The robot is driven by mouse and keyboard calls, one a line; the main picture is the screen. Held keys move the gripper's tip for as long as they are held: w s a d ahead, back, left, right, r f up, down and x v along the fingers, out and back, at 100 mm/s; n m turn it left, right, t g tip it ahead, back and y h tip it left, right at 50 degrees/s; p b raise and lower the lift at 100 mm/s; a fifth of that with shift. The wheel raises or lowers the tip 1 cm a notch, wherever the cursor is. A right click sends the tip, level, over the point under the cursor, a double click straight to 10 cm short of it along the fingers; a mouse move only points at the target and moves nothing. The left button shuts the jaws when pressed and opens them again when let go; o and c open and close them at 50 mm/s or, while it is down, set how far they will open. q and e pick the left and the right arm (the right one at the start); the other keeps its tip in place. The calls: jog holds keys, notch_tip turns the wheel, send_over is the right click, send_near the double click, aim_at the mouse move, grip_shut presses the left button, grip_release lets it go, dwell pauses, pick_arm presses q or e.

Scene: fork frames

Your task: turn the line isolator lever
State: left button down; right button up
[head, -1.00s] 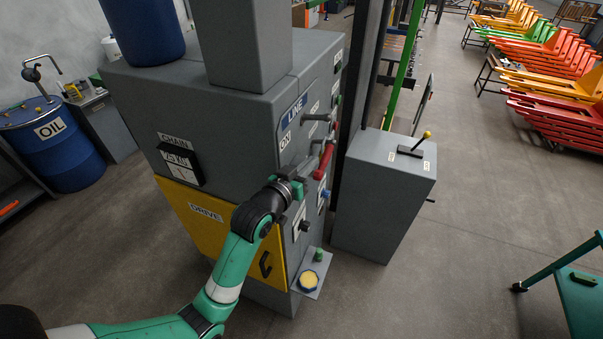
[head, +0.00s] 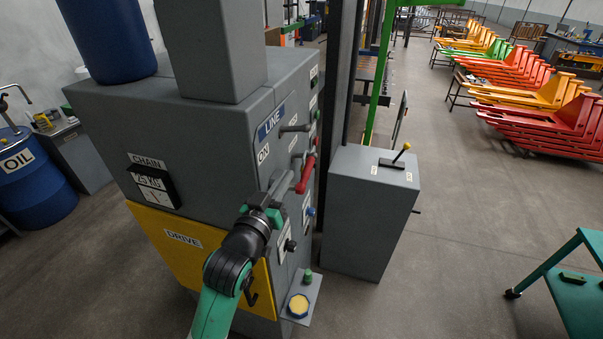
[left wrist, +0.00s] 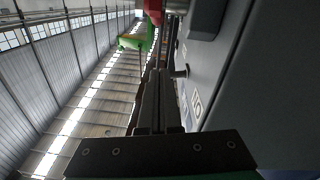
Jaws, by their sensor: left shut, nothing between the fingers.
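On the side panel of the grey drive cabinet (head: 120,105), a blue LINE sign (head: 270,122) sits above an ON label (head: 263,153). A grey lever (head: 295,128) sticks out beside the sign. A lever with a red grip (head: 305,174) hangs lower, its grip slanting down; I cannot tell which one is the line isolator lever. My left gripper (head: 284,183) is shut and empty, just left of the red grip; contact cannot be told. In the left wrist view its shut fingers (left wrist: 155,100) point along the panel beside the rotated ON label (left wrist: 197,103). My right gripper is not in view.
Blue and black knobs (head: 290,246) and a yellow button (head: 298,305) on a ledge lie lower on the panel. A grey pedestal (head: 370,215) with a small yellow-knobbed lever stands close right. A teal table (head: 575,290) is at far right. Open floor lies between.

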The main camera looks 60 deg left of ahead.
aim_at(303, 175)
pick_arm(q)
jog(key=w+a, duration=0.1)
jog(key=w, duration=0.1)
jog(key=w+a+f, duration=0.1)
jog(key=w+a, duration=0.1)
jog(key=w, duration=0.1)
jog(key=w+a+f+b, duration=0.1)
jog(key=w+a, duration=0.1)
jog(key=w, duration=0.1)
jog(key=shift+f, duration=0.2)
jog(key=shift+w+f, duration=0.25)
jog(key=shift+f, duration=0.3)
